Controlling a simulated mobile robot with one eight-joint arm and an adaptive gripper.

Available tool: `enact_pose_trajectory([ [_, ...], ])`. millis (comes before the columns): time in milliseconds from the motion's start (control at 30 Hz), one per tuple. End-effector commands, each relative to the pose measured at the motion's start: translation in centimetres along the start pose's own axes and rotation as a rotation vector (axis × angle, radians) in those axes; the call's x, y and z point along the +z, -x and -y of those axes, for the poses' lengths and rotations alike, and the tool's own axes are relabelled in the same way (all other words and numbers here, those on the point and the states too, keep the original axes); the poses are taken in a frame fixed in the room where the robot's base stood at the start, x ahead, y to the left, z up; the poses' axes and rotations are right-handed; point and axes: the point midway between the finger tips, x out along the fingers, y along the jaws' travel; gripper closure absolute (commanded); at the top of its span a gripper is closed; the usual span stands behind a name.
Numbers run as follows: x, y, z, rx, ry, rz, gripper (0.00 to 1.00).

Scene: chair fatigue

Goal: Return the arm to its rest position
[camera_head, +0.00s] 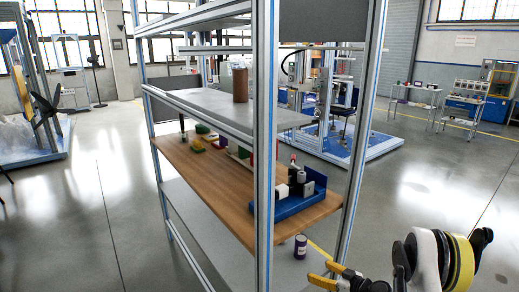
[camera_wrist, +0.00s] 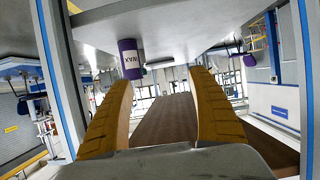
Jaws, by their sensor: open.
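My gripper (camera_head: 327,275) is at the lower right in the head view, outside the shelf rack near its right post. Its two yellow fingers also show in the wrist view (camera_wrist: 161,80), spread apart with nothing held between them. A purple can (camera_head: 300,246) with a white label stands on the grey lower shelf, a little beyond the fingertips. In the wrist view, which looks upside down, the can (camera_wrist: 130,58) appears near the left fingertip.
The metal rack's posts (camera_head: 265,130) stand close to my gripper. Its wooden shelf (camera_head: 215,185) carries a blue bin (camera_head: 300,203) and several small items. A brown cylinder (camera_head: 240,83) stands on the grey shelf above. Open floor (camera_head: 425,190) lies to the right.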

Motion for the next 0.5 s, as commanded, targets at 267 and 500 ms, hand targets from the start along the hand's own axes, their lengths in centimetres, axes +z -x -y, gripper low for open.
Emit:
enact_pose_trajectory([
  [267,-4.6,1.0,0.3,0.002,-0.042,0.064,0.31],
  [500,-9.4,2.8,1.4,0.015,-0.090,0.138,0.31],
])
